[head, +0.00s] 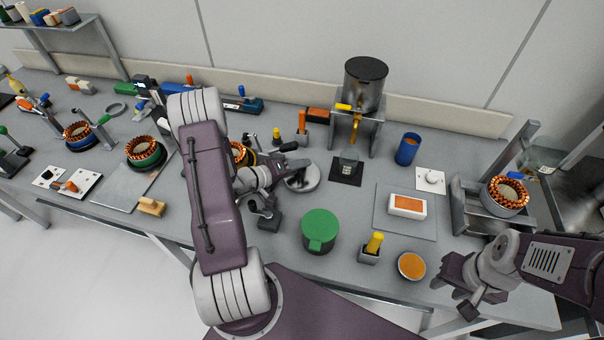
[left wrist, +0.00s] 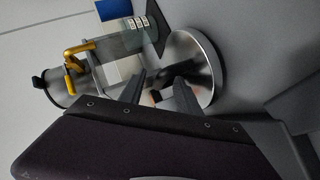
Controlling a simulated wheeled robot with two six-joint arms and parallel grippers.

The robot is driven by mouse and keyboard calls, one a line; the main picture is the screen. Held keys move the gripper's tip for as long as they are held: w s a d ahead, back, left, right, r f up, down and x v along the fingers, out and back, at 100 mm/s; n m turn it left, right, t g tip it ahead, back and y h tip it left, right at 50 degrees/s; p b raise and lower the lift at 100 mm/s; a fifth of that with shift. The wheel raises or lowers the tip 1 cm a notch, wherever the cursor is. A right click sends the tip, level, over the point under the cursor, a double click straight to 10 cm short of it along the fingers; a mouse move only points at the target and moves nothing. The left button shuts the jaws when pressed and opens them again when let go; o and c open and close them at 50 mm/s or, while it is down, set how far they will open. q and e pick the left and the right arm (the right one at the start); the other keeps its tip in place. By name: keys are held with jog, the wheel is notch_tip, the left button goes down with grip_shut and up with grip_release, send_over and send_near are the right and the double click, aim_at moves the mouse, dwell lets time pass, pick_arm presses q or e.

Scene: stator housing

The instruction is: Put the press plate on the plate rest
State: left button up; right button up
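A round shiny metal disc (head: 303,184) lies on the bench right of my left gripper (head: 294,156); it may be the press plate or its rest, and I cannot tell which. The disc also fills the middle of the left wrist view (left wrist: 207,62). There my left gripper's fingers (left wrist: 160,82) stand apart in front of the disc, with nothing clearly held between them. Whether they touch it is unclear. My right gripper (head: 455,292) is open and empty near the bench's front right edge. No other plate rest can be picked out with certainty.
A metal canister (head: 366,82) with a yellow tap stands behind, above a dark square pad (head: 347,178). A green mug (head: 320,226), a yellow-handled tool (head: 374,243) and an orange-topped round dish (head: 411,266) stand in front. A blue cup (head: 407,149) is at the right.

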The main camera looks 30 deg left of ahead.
pick_arm(q)
grip_shut()
dwell(1.3)
